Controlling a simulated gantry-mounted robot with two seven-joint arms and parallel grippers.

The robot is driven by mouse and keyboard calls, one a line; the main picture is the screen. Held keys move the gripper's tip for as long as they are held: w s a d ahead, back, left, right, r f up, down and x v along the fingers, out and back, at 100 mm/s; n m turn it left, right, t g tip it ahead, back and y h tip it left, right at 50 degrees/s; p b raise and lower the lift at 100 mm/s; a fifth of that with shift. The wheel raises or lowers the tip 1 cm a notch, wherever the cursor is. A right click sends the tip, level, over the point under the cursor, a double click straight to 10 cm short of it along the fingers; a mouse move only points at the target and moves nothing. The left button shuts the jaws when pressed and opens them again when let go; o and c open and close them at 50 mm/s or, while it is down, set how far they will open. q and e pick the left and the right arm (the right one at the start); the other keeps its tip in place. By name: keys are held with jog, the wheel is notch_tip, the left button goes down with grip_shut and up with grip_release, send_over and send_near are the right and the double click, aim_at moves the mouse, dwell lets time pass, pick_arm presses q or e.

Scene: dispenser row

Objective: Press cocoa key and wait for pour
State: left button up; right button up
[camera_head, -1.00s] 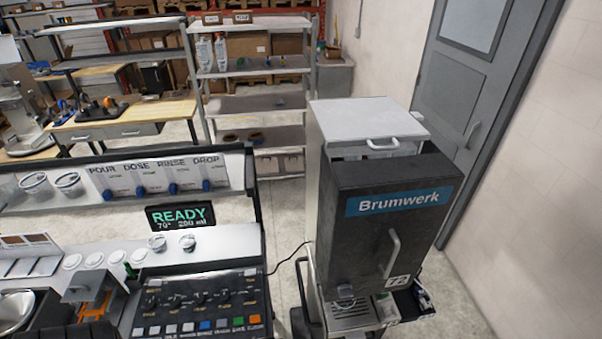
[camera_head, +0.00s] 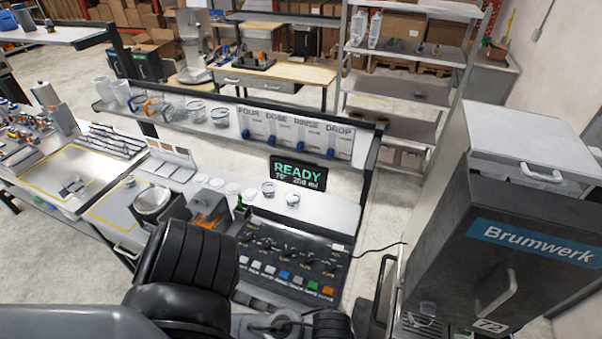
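The key panel (camera_head: 290,262) lies at the lower middle, with a row of small keys in white, blue, grey, green and orange along its front edge. The key labels are too small to read, so I cannot tell which one is cocoa. The display (camera_head: 298,174) behind the panel reads "READY", with "79°" and a volume in ml below. A black ribbed part of my arm covers the area left of the panel, and more of my arm is at the bottom edge. I see no gripper fingertips in this view.
A tall black Brumwerk machine (camera_head: 530,235) stands at the right, with a drip tray (camera_head: 422,325) low at its front.

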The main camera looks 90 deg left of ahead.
pick_arm(q)
grip_shut()
dwell(0.4)
dwell(1.2)
